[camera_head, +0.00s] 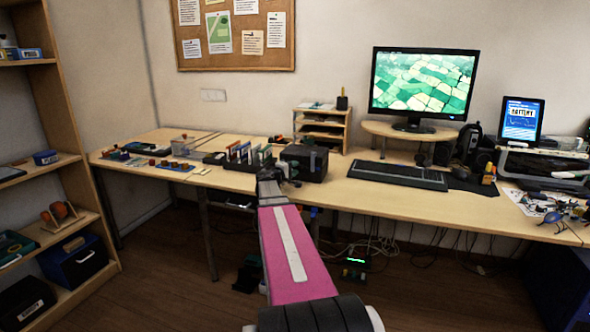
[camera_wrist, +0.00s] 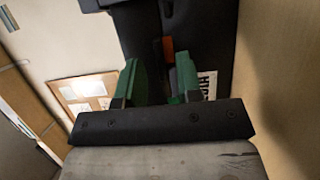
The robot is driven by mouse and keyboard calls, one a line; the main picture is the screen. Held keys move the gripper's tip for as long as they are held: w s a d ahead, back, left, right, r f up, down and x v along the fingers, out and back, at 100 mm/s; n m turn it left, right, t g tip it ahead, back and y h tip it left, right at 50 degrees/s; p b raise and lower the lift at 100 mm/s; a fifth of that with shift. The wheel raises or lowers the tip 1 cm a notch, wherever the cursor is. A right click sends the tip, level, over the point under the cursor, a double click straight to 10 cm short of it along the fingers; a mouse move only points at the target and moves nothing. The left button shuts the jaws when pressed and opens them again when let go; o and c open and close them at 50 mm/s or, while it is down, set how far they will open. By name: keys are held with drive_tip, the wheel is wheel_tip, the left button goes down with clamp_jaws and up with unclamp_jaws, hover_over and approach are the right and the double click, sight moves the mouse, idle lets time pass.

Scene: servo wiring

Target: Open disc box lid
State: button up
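The disc box (camera_head: 314,166) is a dark box on the desk, just right of my gripper in the head view. In the wrist view a dark body (camera_wrist: 205,35), probably the same box, fills the top centre, with a small orange part (camera_wrist: 168,48) and a white label on it. My gripper (camera_wrist: 157,62) has two green fingers standing apart, with a gap between them. The orange part shows between and beyond the fingertips; I cannot tell if they touch it. In the head view the fingers are small and hard to make out beside the box.
A row of upright coloured cases (camera_head: 246,155) stands left of the box. A wooden paper rack (camera_head: 322,128) is behind it. A keyboard (camera_head: 398,176) and monitor (camera_head: 423,82) are to the right. Small parts lie on the desk's left side. Loose cables hang below the desk.

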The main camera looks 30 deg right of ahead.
drive_tip(key=shift+w+d, duration=0.15)
drive_tip(key=shift+d, duration=0.3)
clamp_jaws()
drive_tip(key=shift+r, duration=0.1)
